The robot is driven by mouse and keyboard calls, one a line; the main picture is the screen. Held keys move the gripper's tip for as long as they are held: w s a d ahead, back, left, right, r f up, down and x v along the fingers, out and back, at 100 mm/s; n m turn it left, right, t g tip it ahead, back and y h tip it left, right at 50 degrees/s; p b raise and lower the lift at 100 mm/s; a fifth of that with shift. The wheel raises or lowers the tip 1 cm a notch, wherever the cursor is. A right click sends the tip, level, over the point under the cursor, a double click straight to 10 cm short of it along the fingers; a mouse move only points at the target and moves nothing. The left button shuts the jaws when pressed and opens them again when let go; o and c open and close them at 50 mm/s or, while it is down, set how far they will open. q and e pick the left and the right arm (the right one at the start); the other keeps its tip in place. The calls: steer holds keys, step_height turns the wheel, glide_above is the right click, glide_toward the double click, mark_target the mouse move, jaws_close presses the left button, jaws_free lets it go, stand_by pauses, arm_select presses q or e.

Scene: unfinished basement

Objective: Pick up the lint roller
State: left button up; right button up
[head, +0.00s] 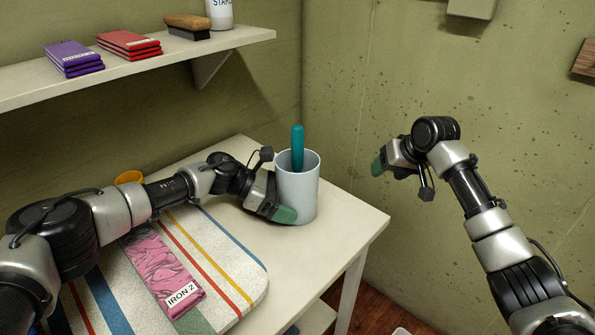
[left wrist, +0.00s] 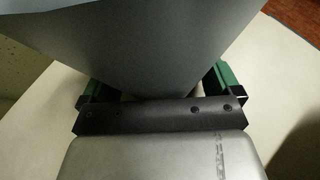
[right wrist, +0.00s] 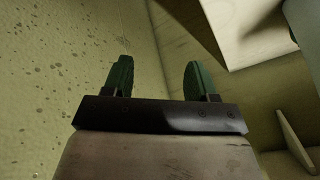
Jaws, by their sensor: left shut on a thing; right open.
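A teal handle (head: 297,148), which looks like that of the lint roller, stands upright out of a pale blue-grey cup (head: 299,188). The lower part of it is hidden inside the cup. The cup stands near the far right corner of the white table (head: 340,215). My left gripper (head: 280,208) is shut on the lower part of the cup, one green finger showing in front. In the left wrist view the cup (left wrist: 140,40) fills the space between both fingers. My right gripper (head: 388,170) is open and empty, in the air to the right of the cup, near the wall.
A striped ironing board (head: 245,262) holds a pink folded cloth labelled IRON 2 (head: 165,270). A yellow object (head: 129,177) sits behind my left arm. A wall shelf (head: 150,72) holds purple and red cloths, a brush and a bottle. Space between cup and right gripper is clear.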

steer(key=s+a+r+n+g, duration=0.1)
steer(key=s+a+r+n, duration=0.15)
steer(key=a+r, duration=1.2)
steer(key=h, duration=0.2)
glide_toward(297, 143)
steer(key=x, duration=0.7)
steer(key=w+x, duration=0.1)
steer(key=x, duration=0.3)
steer(key=shift+d+r, duration=0.1)
steer(key=shift+r, duration=0.1)
jaws_close()
